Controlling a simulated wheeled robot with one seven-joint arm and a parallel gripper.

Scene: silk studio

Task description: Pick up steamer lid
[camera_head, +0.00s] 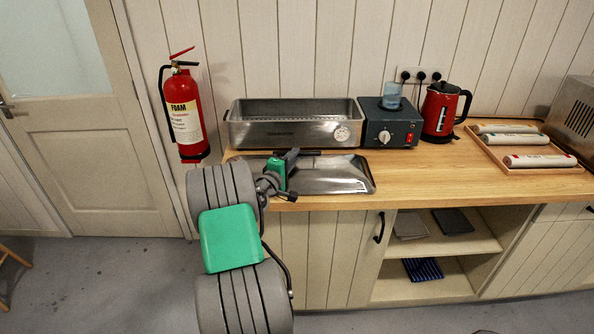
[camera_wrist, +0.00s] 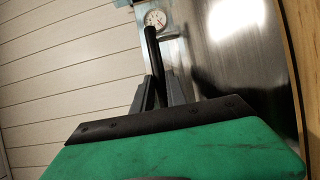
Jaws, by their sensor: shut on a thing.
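The steamer lid (camera_head: 335,176) is a shiny metal cover with a dark handle bar (camera_wrist: 152,52). In the head view it is low in front of the steamer, at the counter's front edge. My gripper (camera_head: 291,157) is at the lid's left part, and in the wrist view its fingers (camera_wrist: 160,92) are shut on the dark handle. The metal steamer body (camera_head: 290,133), with a round dial, stands open behind the lid. My arm hides part of the lid's left side. I cannot tell whether the lid touches the counter.
A dark control box (camera_head: 372,132) with a glass (camera_head: 393,96) on top stands right of the steamer. A red kettle (camera_head: 440,112) and a wooden tray (camera_head: 530,165) of rolls are further right. Bare counter (camera_head: 425,172) lies between the lid and tray.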

